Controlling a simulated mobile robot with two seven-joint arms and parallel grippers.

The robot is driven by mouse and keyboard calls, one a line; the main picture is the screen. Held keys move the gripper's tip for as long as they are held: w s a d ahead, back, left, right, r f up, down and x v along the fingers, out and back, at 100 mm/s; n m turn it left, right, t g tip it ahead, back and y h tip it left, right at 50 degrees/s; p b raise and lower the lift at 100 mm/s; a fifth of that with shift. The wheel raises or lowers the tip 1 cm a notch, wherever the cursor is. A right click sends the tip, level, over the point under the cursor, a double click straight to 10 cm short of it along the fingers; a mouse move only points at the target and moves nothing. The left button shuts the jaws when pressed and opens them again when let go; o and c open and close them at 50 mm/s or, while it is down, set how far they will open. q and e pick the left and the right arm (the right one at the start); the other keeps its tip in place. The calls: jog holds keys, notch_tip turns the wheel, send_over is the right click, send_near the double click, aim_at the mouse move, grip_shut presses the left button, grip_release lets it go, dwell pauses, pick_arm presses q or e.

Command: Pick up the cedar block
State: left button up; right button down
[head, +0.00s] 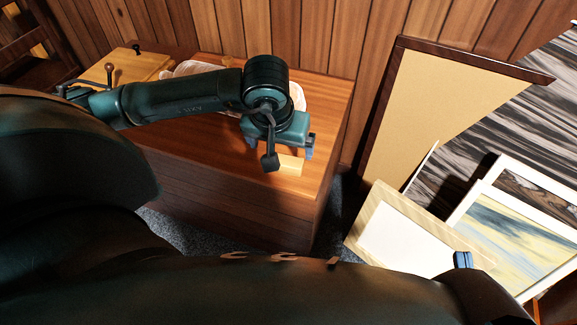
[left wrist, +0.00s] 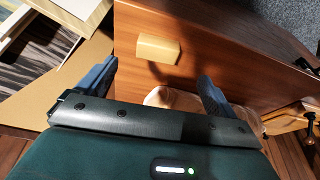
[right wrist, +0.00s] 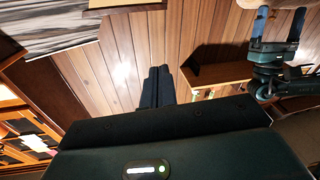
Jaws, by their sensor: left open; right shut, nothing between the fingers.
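The cedar block (head: 291,164) is a small pale-tan block on the reddish wooden cabinet top (head: 335,100), near its front right corner. In the left wrist view the block (left wrist: 158,48) shows just beyond the open fingertips, roughly centred between them, not touching either. My left gripper (head: 281,148) is open above the cabinet and hides part of the block in the head view. My right gripper (head: 462,260) is off to the right, away from the cabinet. The right wrist view shows its fingers (right wrist: 157,86) shut together and empty.
A pale object (head: 200,68), partly hidden by my left arm, lies on the cabinet behind the gripper. A light wooden box or board (head: 135,64) sits at the back left. Framed pictures (head: 400,232) and a tan board (head: 425,105) lean at the right.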

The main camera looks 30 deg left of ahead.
aim_at(287, 161)
pick_arm(q)
jog(key=x, duration=0.4)
jog(key=shift+d+b, duration=0.1)
jog(key=shift+b, duration=0.3)
jog(key=x, duration=0.1)
jog(key=b+x, duration=0.1)
jog(key=x, duration=0.3)
jog(key=shift+w+r+b, duration=0.1)
jog(key=shift+w+b, duration=0.2)
jog(key=shift+b, duration=0.05)
pick_arm(e)
jog(key=shift+a+t+y, duration=0.3)
jog(key=shift+a+y, duration=0.1)
jog(key=shift+y, duration=0.1)
pick_arm(q)
jog(key=shift+c, duration=0.3)
jog(key=c, duration=1)
jog(key=shift+r, duration=0.1)
